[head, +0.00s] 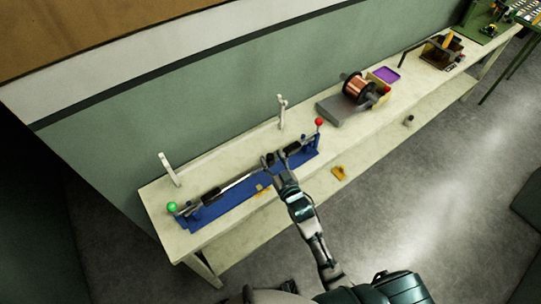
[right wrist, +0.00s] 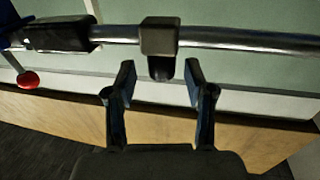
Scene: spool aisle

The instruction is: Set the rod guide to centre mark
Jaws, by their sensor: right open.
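A metal rod (head: 235,183) runs along a blue base (head: 250,194) on the bench, with a green ball (head: 172,206) at the left end and a red ball (head: 319,121) at the right. In the right wrist view, a grey-brown block that looks like the rod guide (right wrist: 160,38) sits around the rod (right wrist: 240,39), with a dark tab below it. My right gripper (head: 275,160) is open at the rod; its fingers (right wrist: 160,82) stand on either side of the tab, with gaps. In the head view the gripper hides the guide. I cannot make out a centre mark. My left gripper is not in view.
A copper spool (head: 356,88), a purple tray (head: 386,74) and a wooden box (head: 440,52) stand farther right. White posts (head: 281,112) stand behind the rod.

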